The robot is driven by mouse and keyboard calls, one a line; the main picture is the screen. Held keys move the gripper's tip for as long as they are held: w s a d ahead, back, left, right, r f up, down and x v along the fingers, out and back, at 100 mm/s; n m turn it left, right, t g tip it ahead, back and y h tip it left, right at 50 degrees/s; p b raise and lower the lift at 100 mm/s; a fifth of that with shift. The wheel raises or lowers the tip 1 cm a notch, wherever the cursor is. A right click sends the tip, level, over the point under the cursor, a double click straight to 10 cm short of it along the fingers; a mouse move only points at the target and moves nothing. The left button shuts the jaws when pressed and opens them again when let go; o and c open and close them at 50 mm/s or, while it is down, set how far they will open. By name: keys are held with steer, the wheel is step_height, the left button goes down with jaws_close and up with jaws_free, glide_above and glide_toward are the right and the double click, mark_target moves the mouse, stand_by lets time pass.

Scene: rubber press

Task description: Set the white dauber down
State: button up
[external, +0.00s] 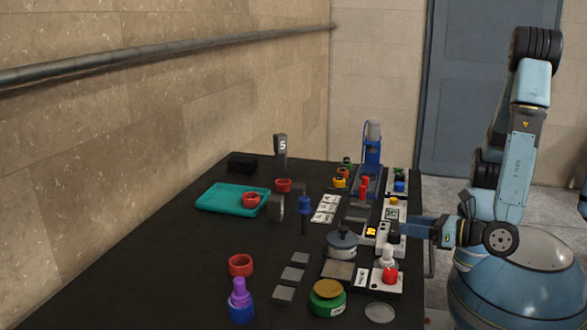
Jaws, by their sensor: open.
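A small bottle with a white upper part and a red lower part (389,262), which looks like the white dauber, stands upright on a white square plate (378,282) near the right edge of the table. My gripper (393,232) reaches in from the right, just behind this bottle in the picture. My gripper is open and appears apart from the bottle. The fingers are small and dark here, so the exact gap between them is hard to see.
A grey lidded pot (342,243), a green-and-gold jar (327,298) and a round grey disc (380,312) lie close by. A purple-and-blue bottle (241,300), red ring (240,265) and teal tray (225,199) are further left. A blue press (371,165) stands behind. Black table is clear at left front.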

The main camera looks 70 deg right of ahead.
steer(key=w+d+r+m+g+h, duration=0.1)
steer(key=w+d+r+m+g, duration=0.25)
steer(key=d, duration=0.55)
steer(key=w+d+r+m+g+h, duration=0.1)
steer(key=d+r+m+g+h, duration=0.1)
steer(key=d+m+g, duration=0.35)
steer(key=w+d+r+m+g+h, duration=0.1)
steer(key=w+d+r+m+g, duration=0.15)
steer(key=d+m, duration=0.65)
steer(key=s+d+r+m+y, duration=0.4)
steer(key=s+d+r+m, duration=0.1)
steer(key=d, duration=0.4)
steer(key=s+d+r+m+t+y, duration=0.1)
steer(key=s+d+r+m+y, duration=0.3)
steer(key=d+m, duration=0.4)
steer(key=shift+s+d+r, duration=0.6)
steer(key=shift+d+r, duration=0.15)
steer(key=shift+r, duration=0.2)
